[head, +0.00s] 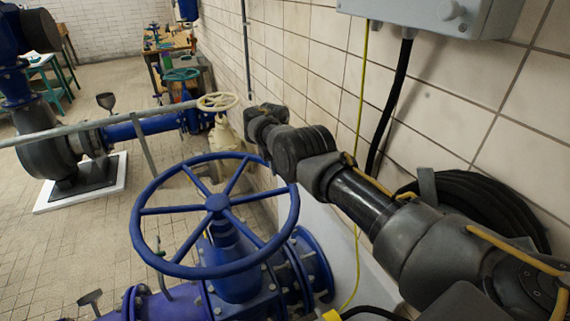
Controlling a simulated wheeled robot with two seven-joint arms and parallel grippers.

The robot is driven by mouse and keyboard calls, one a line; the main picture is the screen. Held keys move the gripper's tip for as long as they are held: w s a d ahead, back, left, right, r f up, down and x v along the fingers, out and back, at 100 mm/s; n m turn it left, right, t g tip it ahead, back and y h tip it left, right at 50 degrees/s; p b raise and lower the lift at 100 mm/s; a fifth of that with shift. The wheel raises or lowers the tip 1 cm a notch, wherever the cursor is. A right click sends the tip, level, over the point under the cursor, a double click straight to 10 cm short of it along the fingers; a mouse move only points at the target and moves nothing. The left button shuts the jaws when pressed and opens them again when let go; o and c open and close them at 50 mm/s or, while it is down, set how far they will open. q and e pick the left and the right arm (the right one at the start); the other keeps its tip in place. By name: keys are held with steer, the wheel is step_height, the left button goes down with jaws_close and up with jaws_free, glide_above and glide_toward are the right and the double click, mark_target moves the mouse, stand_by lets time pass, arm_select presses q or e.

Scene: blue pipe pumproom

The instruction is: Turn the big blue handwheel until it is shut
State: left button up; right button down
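The big blue handwheel (217,203) is in the middle of the head view, with its hub and spokes in plain sight. It sits on top of a blue valve body (236,272), its face tilted towards me. My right arm comes in from the right, above and along the wheel's right side. My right gripper (262,120) is at the arm's far end, beyond the wheel's far right rim. It looks apart from the rim, but its fingers are too dark and small to tell open from shut. My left gripper is out of view.
A white tiled wall runs close along the right, with a grey box (432,14) and a yellow cable (361,100) on it. A smaller cream handwheel (217,102) stands behind. A grey rail (95,125) crosses at left. The tiled floor (60,250) at left is partly clear.

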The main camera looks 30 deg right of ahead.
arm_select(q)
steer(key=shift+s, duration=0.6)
arm_select(e)
steer(key=c, duration=1.1)
jaws_free()
steer(key=shift+s, duration=0.1)
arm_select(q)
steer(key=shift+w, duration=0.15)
arm_select(e)
steer(key=shift+r, duration=0.3)
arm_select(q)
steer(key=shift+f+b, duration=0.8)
arm_select(e)
steer(key=r, duration=1)
steer(key=shift+a+r, duration=0.1)
steer(key=shift+a, duration=0.2)
